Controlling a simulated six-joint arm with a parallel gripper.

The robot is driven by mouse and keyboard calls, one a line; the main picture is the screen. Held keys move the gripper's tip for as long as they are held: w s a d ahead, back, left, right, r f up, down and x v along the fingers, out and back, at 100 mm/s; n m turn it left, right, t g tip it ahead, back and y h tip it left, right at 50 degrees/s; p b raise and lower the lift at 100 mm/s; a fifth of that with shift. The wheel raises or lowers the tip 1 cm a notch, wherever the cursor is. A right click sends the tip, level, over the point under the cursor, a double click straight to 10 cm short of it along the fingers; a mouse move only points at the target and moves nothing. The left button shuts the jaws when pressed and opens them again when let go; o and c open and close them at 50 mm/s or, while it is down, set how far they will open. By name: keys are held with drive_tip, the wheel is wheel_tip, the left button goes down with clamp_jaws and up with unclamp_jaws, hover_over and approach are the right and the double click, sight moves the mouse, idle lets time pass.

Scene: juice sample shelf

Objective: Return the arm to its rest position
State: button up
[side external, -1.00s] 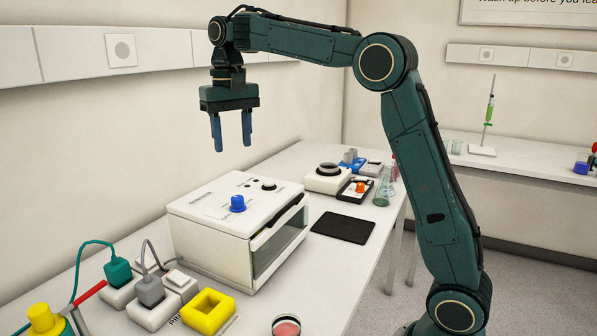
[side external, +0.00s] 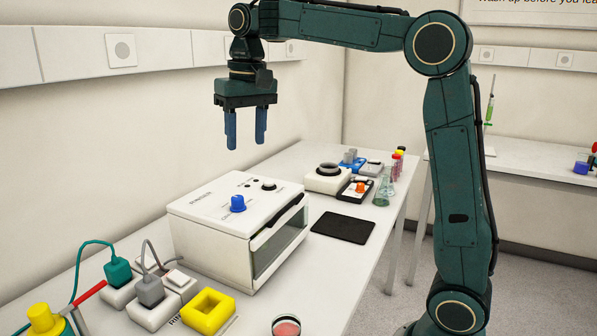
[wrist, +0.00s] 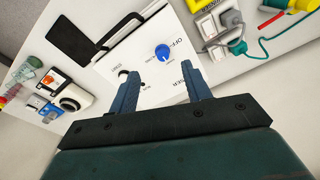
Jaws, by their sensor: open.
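My gripper (side external: 246,143) hangs in the air above the white box-shaped device (side external: 200,222), its two blue fingers pointing down, apart and with nothing between them. The wrist view also shows my gripper (wrist: 168,88) open over the device's white top (wrist: 165,35). A blue knob (side external: 238,204) stands on the device's top, below the fingers and clear of them. My upper arm link is raised and the forearm runs nearly level to the left.
A black mat (side external: 343,227) lies beside the device. Behind it are a scale-like instrument (side external: 327,180) and a flask (side external: 383,191). A yellow block (side external: 208,312), a petri dish (side external: 286,326) and cabled plugs (side external: 118,270) are at the front.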

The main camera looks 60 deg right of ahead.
drive_tip(key=s+a+f+n+t, duration=0.2)
drive_tip(key=s+f, duration=0.3)
drive_tip(key=s, duration=0.7)
drive_tip(key=s+a+f+n+t, duration=0.2)
drive_tip(key=s+f, duration=0.4)
drive_tip(key=s, duration=0.5)
drive_tip(key=shift+s+a+f+t, duration=0.2)
drive_tip(key=shift+s+t, duration=0.1)
drive_tip(key=shift+s, duration=0.1)
